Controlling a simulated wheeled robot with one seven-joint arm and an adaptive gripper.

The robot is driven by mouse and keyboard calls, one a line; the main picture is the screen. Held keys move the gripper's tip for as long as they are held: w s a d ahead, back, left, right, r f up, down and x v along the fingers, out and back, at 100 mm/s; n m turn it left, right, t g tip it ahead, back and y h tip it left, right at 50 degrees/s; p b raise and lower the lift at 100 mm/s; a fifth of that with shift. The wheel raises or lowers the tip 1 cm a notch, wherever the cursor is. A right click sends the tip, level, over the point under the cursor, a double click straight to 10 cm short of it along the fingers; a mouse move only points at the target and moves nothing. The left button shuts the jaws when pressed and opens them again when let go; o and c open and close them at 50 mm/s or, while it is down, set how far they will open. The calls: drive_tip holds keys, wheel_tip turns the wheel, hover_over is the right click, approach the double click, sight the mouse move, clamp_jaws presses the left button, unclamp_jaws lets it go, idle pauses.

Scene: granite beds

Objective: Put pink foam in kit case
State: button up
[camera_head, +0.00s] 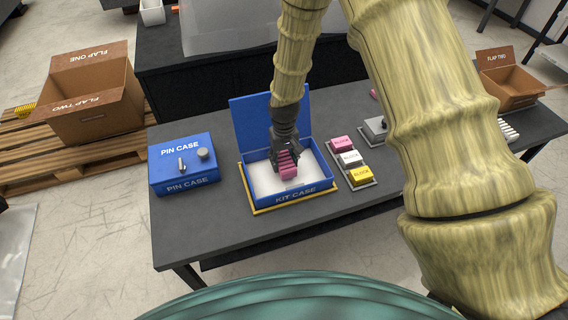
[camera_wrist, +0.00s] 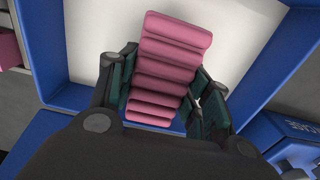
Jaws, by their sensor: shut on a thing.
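The pink foam (camera_wrist: 168,68) is a ribbed block between the fingers of my gripper (camera_wrist: 165,95) in the wrist view. In the head view the pink foam (camera_head: 287,166) shows below my gripper (camera_head: 286,152), over the inside of the kit case. The blue kit case (camera_head: 290,196) stands on the dark table with its lid raised at the back and a white lining inside. I cannot tell whether the foam touches the lining. The case's blue wall also shows in the wrist view (camera_wrist: 50,60).
A blue pin case (camera_head: 183,180) stands shut to the left. To the right, a tray holds a pink block (camera_head: 341,144), a white block (camera_head: 350,158) and a yellow block (camera_head: 361,175). A grey device (camera_head: 375,129) sits beyond them. The table front (camera_head: 225,228) is clear.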

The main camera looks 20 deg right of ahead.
sight(284, 158)
drive_tip(key=shift+f, duration=1.1)
drive_tip(key=shift+f, duration=0.15)
drive_tip(key=o, duration=0.8)
wheel_tip(284, 158, up, 12)
drive_tip(key=shift+r+b, duration=0.15)
drive_tip(key=shift+b, duration=0.15)
